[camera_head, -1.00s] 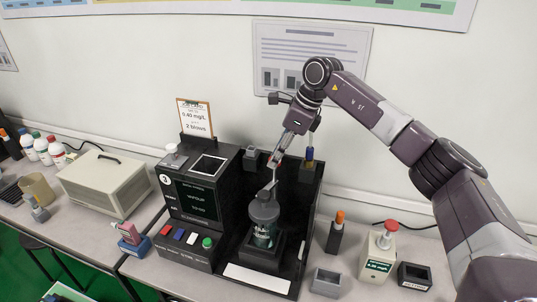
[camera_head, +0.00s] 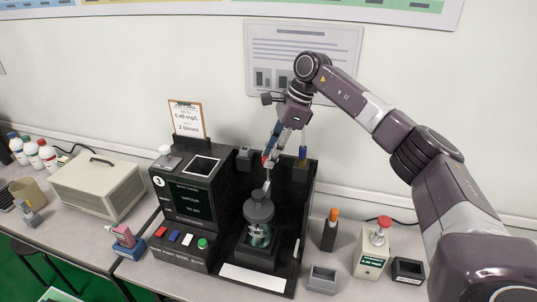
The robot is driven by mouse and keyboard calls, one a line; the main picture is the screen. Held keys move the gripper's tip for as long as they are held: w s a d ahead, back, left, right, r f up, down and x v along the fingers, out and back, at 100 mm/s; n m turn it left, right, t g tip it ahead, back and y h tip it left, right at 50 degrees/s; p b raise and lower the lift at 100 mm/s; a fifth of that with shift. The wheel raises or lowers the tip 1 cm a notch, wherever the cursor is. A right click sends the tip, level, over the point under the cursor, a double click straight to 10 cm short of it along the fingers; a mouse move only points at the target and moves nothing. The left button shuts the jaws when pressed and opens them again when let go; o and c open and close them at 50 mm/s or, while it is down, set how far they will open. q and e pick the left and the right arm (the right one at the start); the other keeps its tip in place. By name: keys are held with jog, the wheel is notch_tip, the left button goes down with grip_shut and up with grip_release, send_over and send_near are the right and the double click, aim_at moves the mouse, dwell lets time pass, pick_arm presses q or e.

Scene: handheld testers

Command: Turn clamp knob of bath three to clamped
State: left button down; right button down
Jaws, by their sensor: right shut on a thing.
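The bath unit marked 3 (camera_head: 160,182) is a black housing with a dark screen and an open bay at its right. A clear jar (camera_head: 260,236) with a grey lid (camera_head: 258,207) stands upright in the bay. A thin light tube (camera_head: 267,183) rises from the lid. My right gripper (camera_head: 268,160) reaches down from above and is shut at the tube's upper end, above the lid. The fingertips are small and partly hidden. A grey block (camera_head: 244,153) sits on the bay's back wall. I cannot tell which part is the clamp knob. My left gripper is out of view.
An orange-topped holder (camera_head: 331,230), a red-topped tester (camera_head: 374,248) and a small grey tray (camera_head: 323,280) stand to the right. A beige box (camera_head: 97,185) and several bottles (camera_head: 31,152) stand to the left. A clipboard (camera_head: 187,119) stands behind the unit.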

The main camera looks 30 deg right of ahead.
jog(key=c, duration=1.6)
grip_release()
jog(key=shift+r, duration=0.1)
jog(key=v, duration=1.1)
jog(key=shift+d+r, duration=0.3)
jog(key=shift+r, duration=0.05)
jog(key=shift+s, duration=0.15)
